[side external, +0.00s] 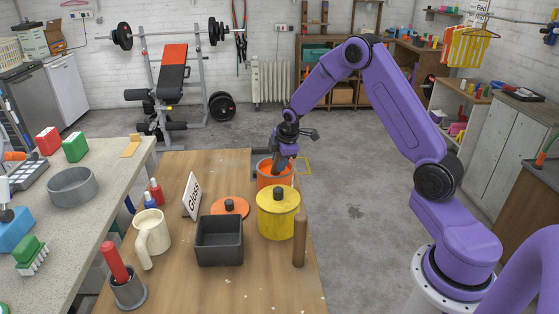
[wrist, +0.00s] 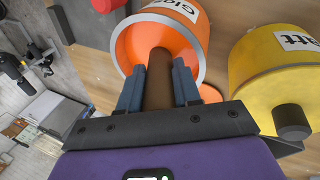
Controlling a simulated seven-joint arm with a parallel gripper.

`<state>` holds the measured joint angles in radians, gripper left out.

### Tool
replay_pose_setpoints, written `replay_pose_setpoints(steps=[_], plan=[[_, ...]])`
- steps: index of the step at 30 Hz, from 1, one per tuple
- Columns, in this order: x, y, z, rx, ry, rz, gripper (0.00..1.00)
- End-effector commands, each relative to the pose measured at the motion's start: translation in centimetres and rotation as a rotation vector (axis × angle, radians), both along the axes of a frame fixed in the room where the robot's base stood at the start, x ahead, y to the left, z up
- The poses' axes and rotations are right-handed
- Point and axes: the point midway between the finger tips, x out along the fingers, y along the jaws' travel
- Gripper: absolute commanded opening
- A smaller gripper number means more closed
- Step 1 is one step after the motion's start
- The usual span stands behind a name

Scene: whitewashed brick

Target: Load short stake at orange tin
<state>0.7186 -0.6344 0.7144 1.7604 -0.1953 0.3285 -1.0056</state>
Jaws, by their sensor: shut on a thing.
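The orange tin (side external: 275,174) stands open at the far edge of the wooden table. It also shows in the wrist view (wrist: 190,28), with a white label. My gripper (side external: 281,164) points down at the tin's mouth. In the wrist view my gripper (wrist: 158,68) is shut on a brown stake (wrist: 160,82), whose far end reaches into the tin's opening. Whether the stake touches the tin's floor is hidden. In the side view the held stake cannot be made out. Another, longer brown stake (side external: 300,240) stands upright near the table's right edge.
A yellow lidded tin (side external: 278,216) stands just in front of the orange tin.

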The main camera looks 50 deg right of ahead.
Motion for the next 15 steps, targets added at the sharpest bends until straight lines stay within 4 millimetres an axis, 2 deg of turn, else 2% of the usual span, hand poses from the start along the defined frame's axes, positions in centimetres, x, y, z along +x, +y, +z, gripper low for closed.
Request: replay_pose_setpoints(steps=[15], plan=[[0.03, -0.01, -0.53, 0.000, -0.001, 0.000, 0.02]])
